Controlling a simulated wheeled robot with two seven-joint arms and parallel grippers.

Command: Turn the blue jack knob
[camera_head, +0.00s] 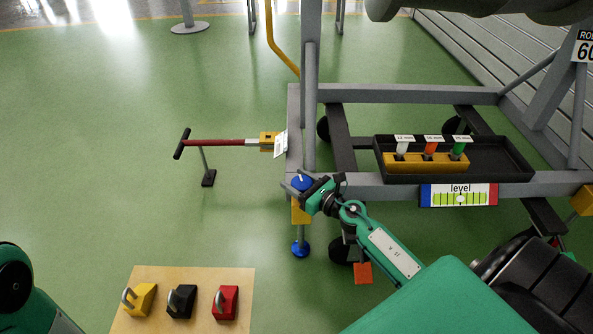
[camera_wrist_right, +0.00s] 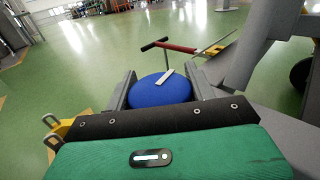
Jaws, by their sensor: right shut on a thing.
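The blue jack knob (camera_head: 302,183) sits on top of a jack at the near left corner of the grey frame, with a blue foot (camera_head: 300,249) below it. My right gripper (camera_head: 303,186) is at the knob, with one finger on each side. In the right wrist view the round blue knob (camera_wrist_right: 160,90), with a white bar mark on its top, lies between the two grey fingers (camera_wrist_right: 161,92), which are shut on it. My left gripper is not in view; only part of a green arm shows at the lower left.
A level gauge (camera_head: 459,195) is on the frame's front rail, below a black tray (camera_head: 510,160) holding a yellow block with several coloured bits. A red T-handled bar (camera_head: 215,143) sticks out left. A board (camera_head: 180,272) with three blocks lies near left.

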